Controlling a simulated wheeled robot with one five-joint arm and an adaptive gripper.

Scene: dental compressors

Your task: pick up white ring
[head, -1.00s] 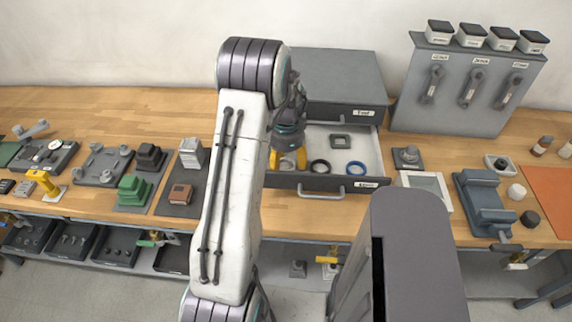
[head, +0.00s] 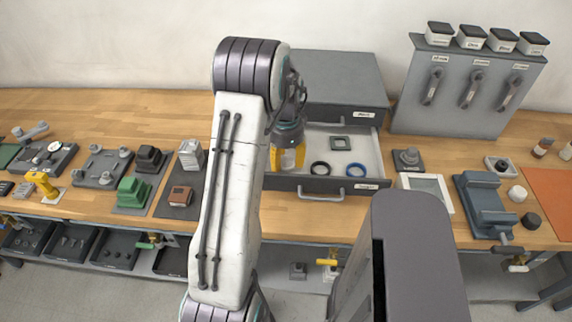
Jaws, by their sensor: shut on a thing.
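My gripper (head: 287,157), with yellow fingertips, is at the left side of the open drawer (head: 325,184). It is shut on the white ring (head: 288,160), which shows only as a small pale shape between the fingertips. The fingers and my arm hide part of the ring. I cannot tell exactly how far it is above the drawer floor. A black ring (head: 320,168) and a blue ring (head: 356,169) lie in the drawer to the right of my gripper.
A square grey part (head: 341,143) lies at the back of the drawer. The grey cabinet top (head: 335,78) stands behind it. A white-framed tray (head: 425,190) and a blue-grey vise (head: 484,205) are to the right. Green (head: 132,191) and black blocks stand to the left.

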